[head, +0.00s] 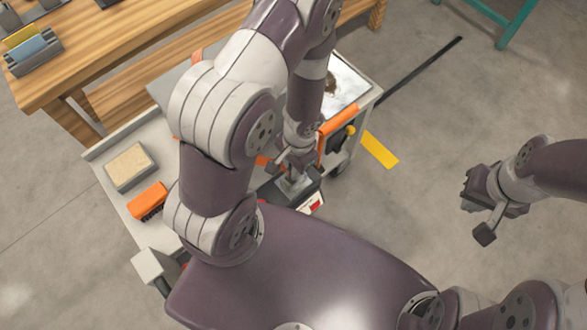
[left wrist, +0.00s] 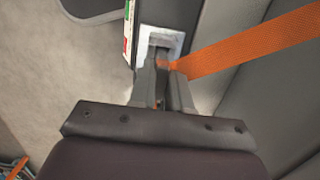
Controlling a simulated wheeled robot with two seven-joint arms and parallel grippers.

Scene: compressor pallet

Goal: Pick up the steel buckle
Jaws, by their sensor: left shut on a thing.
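The steel buckle (left wrist: 174,42) is a pale metal piece at the top middle of the left wrist view, beside the end of an orange strap (left wrist: 245,48). My left gripper (left wrist: 161,68) is shut on the buckle, and its fingers hide part of it. In the head view my left gripper (head: 293,170) is low over the near right part of the cart, by a dark box. My right gripper (head: 476,214) is open and empty over bare floor at the right.
The grey cart (head: 112,190) carries a tan block (head: 130,166) and an orange piece (head: 147,202) at its left. An orange bar (head: 340,119) stands close right of my left gripper. A wooden bench (head: 95,50) is behind.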

